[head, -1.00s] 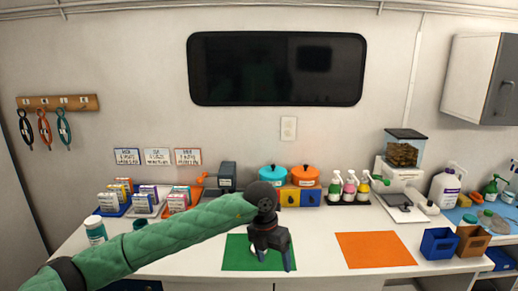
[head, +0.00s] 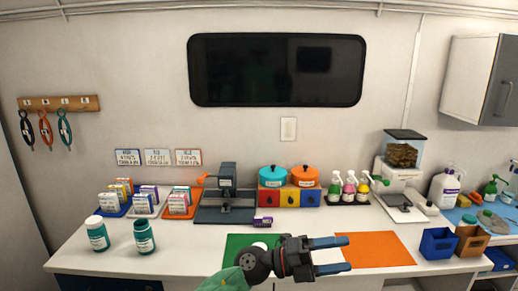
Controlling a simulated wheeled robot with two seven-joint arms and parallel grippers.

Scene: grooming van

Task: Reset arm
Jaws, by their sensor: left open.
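My left gripper (head: 332,255) is in the head view at the bottom middle. Its two blue fingers are spread apart, point right and have nothing between them. It is over the front of the counter, with the fingertips in front of the orange mat (head: 376,249). My green-sleeved left arm comes in from the bottom edge and covers part of the green mat (head: 238,243). My right gripper is not in view.
Two teal jars (head: 97,234) stand at the counter's left front. Blue and brown bins (head: 437,244) stand at right. Counter between jars and green mat is clear.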

